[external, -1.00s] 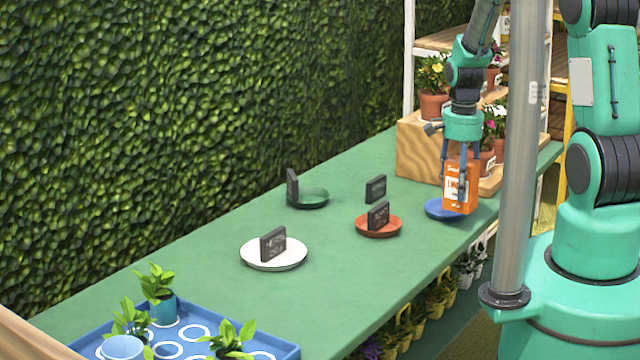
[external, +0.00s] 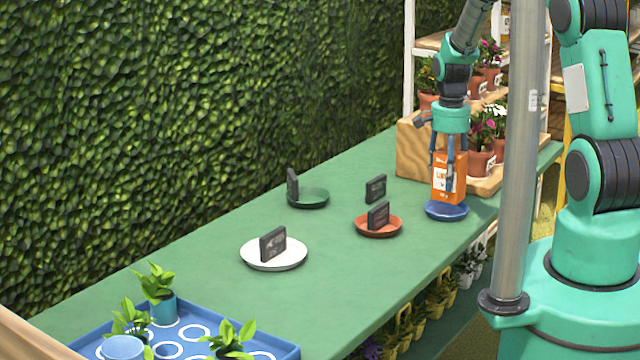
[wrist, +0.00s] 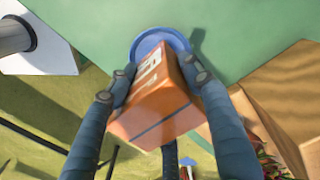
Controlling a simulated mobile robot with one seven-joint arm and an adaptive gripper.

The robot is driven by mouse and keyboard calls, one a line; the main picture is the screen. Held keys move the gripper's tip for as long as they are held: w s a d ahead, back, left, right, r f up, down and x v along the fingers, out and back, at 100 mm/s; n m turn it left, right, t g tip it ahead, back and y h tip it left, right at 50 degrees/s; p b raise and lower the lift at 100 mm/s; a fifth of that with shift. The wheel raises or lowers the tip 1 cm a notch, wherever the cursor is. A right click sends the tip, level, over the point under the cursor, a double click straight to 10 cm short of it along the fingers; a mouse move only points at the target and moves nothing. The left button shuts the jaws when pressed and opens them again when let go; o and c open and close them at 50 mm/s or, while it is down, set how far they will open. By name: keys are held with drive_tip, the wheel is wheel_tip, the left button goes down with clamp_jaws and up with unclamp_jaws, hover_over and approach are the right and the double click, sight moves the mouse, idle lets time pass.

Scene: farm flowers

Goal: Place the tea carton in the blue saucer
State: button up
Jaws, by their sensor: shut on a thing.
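The orange tea carton (external: 449,180) with a white label is upright between the fingers of my gripper (external: 449,160), which is shut on it. The blue saucer (external: 446,212) is directly below the carton on the green table. In the wrist view the carton (wrist: 155,105) is between both fingers (wrist: 160,82), and the saucer rim (wrist: 160,36) shows beyond it. The carton hides much of the saucer, and I cannot tell whether its bottom touches the saucer.
A terracotta saucer (external: 378,228), a white saucer (external: 273,255) and a dark green saucer (external: 308,200) hold or adjoin dark cards. A wooden riser (external: 420,152) with potted flowers stands just behind my gripper. A blue tray (external: 195,320) with plants is at the front left.

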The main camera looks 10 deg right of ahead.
drive_tip(key=shift+w+f, duration=0.25)
drive_tip(key=shift+f, duration=0.1)
drive_tip(key=shift+f+b, duration=0.45)
drive_tip(key=shift+f, duration=1)
drive_tip(key=shift+f, duration=0.15)
drive_tip(key=o, duration=1.1)
drive_tip(key=shift+o, duration=0.2)
wheel_tip(320, 180, up, 12)
drive_tip(key=shift+r+p, duration=0.2)
drive_tip(key=shift+p, duration=1)
